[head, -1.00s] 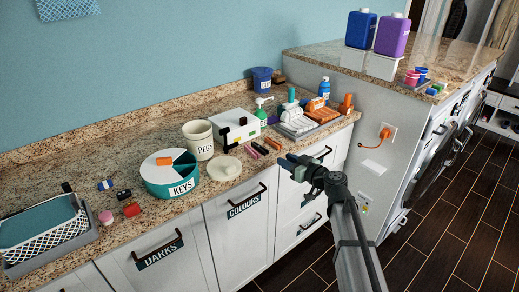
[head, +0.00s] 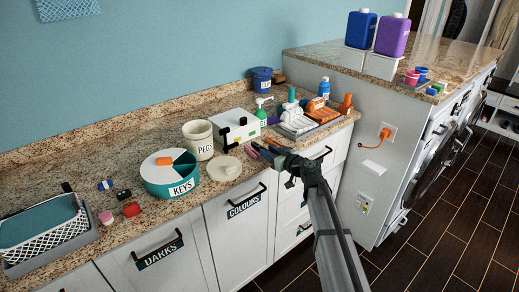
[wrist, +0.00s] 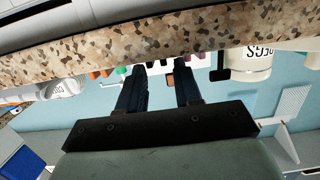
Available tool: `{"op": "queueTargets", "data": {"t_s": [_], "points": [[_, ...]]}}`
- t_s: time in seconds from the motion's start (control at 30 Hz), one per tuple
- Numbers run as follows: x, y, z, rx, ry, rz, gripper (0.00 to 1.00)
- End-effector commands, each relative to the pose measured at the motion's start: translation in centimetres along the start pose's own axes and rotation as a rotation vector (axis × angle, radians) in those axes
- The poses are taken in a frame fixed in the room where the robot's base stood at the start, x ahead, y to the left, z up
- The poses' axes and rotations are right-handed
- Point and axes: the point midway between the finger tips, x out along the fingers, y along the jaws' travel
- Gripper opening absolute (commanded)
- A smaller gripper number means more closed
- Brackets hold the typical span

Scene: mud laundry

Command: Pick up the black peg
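Several small pegs lie on the granite counter in front of the white box (head: 236,128), near the front edge. A pink one (head: 250,152) and a reddish one (head: 273,142) show in the head view. The dark peg between them is mostly hidden by my gripper (head: 264,152), so I cannot make out its exact place. My gripper reaches over the counter's front edge near these pegs. In the wrist view, which is upside down, the two dark fingers (wrist: 160,74) are apart with nothing held between them.
The PEGS pot (head: 198,139) and a round cream lid (head: 224,168) stand to the left. A green pump bottle (head: 261,112) and orange and grey items (head: 310,118) stand behind and to the right. Drawers and cupboards lie below the counter edge.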

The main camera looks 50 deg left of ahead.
Motion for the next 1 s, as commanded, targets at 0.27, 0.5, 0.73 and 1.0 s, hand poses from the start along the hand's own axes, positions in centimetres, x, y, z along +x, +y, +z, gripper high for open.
{"op": "queueTargets", "data": {"t_s": [0.27,0.5,0.73,1.0], "points": [[3.8,0.3,0.2,0.0,0.0,-0.001,0.34],[4.1,0.2,0.2,0.0,0.0,0.0,0.34],[4.1,0.2,0.2,0.0,0.0,0.0,0.17],[4.1,0.2,0.2,0.0,0.0,0.0,0.0]]}}
